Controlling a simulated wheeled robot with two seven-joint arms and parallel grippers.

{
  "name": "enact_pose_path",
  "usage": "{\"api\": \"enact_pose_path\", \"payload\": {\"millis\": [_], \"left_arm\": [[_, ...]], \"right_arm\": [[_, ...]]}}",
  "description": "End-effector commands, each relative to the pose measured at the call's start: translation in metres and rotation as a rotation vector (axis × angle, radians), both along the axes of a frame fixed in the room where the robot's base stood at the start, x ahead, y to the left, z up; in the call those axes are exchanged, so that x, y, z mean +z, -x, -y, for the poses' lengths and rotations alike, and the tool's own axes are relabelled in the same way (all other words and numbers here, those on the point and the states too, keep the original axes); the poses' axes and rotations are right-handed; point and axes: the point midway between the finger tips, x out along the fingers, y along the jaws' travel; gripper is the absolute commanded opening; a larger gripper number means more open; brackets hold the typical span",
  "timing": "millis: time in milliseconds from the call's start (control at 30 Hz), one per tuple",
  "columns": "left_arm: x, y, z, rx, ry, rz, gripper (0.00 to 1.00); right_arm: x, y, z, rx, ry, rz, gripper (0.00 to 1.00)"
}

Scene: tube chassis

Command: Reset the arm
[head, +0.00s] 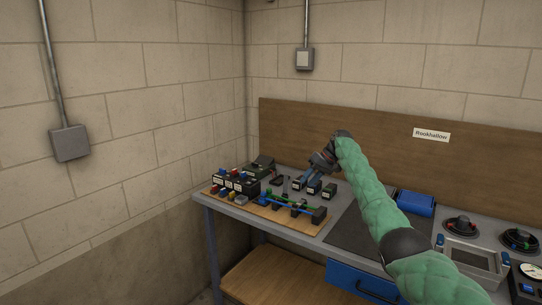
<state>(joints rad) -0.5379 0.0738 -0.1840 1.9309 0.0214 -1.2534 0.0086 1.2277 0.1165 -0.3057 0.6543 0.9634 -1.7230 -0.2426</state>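My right arm in its green sleeve reaches in from the lower right over the workbench. My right gripper (312,174) is above the back part of the bench, close to several small blue and black blocks (314,186). The gripper is small and dark here, and I cannot tell whether its fingers are open or shut or hold anything. My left gripper is not in view. The tube chassis (290,207), with blue and green tubes in black holders, lies on a wooden board (262,211) at the bench's front left.
Black boxes with coloured tops (236,183) stand at the bench's left end. A dark mat (357,232) lies mid-bench, mostly bare. A wooden backboard (385,137) stands behind.

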Motion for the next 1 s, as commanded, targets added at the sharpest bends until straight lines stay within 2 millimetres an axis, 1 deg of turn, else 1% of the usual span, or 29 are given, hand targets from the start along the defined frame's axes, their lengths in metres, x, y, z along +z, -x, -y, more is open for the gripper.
{"api": "enact_pose_path", "payload": {"millis": [33, 167, 300, 400, 467, 567, 667, 767, 867, 1000], "left_arm": [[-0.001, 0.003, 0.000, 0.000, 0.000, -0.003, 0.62], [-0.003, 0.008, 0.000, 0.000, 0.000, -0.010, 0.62], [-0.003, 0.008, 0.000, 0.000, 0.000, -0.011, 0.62], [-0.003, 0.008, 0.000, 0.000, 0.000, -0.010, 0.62], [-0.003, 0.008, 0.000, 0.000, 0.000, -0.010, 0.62], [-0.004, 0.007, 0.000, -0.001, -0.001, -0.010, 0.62], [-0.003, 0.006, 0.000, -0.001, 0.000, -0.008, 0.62], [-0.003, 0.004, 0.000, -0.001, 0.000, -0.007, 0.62], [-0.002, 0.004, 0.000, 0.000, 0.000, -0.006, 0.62], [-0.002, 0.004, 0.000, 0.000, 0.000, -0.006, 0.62]], "right_arm": [[0.011, -0.005, -0.001, -0.020, 0.020, 0.039, 0.35], [0.044, -0.017, -0.002, -0.079, 0.071, 0.145, 0.35], [0.088, -0.026, -0.004, -0.148, 0.120, 0.280, 0.35], [0.107, -0.029, -0.006, -0.200, 0.154, 0.375, 0.35], [0.113, -0.028, -0.007, -0.231, 0.172, 0.432, 0.35], [0.112, -0.023, -0.008, -0.281, 0.201, 0.518, 0.35], [0.102, -0.014, -0.009, -0.323, 0.222, 0.587, 0.35], [0.083, -0.002, -0.008, -0.359, 0.241, 0.643, 0.35], [0.059, 0.013, -0.008, -0.389, 0.258, 0.686, 0.35], [0.022, 0.038, -0.006, -0.419, 0.280, 0.727, 0.35]]}}
